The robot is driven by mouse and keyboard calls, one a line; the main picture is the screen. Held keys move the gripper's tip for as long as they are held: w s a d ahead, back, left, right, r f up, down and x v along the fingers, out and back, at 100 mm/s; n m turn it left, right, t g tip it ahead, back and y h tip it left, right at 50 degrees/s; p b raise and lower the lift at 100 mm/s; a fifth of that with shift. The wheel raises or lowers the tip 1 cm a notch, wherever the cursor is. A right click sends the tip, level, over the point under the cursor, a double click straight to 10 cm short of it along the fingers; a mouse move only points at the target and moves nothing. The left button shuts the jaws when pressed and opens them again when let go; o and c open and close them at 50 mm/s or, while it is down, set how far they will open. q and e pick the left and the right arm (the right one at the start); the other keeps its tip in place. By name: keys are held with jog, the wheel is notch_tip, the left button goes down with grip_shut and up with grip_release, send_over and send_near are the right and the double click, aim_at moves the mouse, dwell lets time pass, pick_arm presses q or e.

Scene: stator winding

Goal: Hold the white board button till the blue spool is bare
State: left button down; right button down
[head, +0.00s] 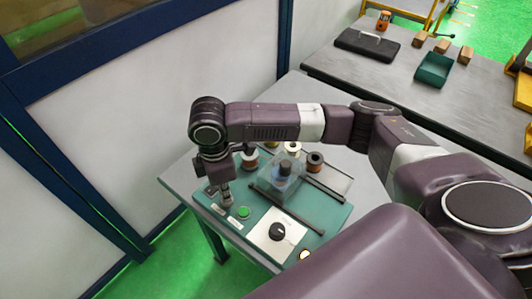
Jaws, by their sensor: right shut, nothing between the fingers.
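The teal board (318,228) lies on a grey table. My right gripper (226,201) points straight down over the board's left part, shut and empty. Its fingertips are at or just above the board surface; I cannot tell whether they touch. No white button shows clearly; the fingertips cover the spot under them. A green button (243,212) sits just right of the fingertips. A blue spool (284,168) stands upright inside a clear housing (296,187) in the middle of the board. How much wire it carries is too small to tell. My left gripper is out of view.
A dark knob (277,231) sits on a white plate right of the green button. Several spools stand behind, including a copper one (315,161). Dark bars flank the clear housing. A second table (340,64) at the back right holds a black case (368,43) and teal tray (433,70).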

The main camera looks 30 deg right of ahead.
jog(key=shift+f+p, duration=0.1)
jog(key=shift+p, duration=0.45)
dwell(1.0)
dwell(1.0)
notch_tip(320, 180, up, 7)
jog(key=p, duration=0.8)
jog(key=shift+p, duration=0.4)
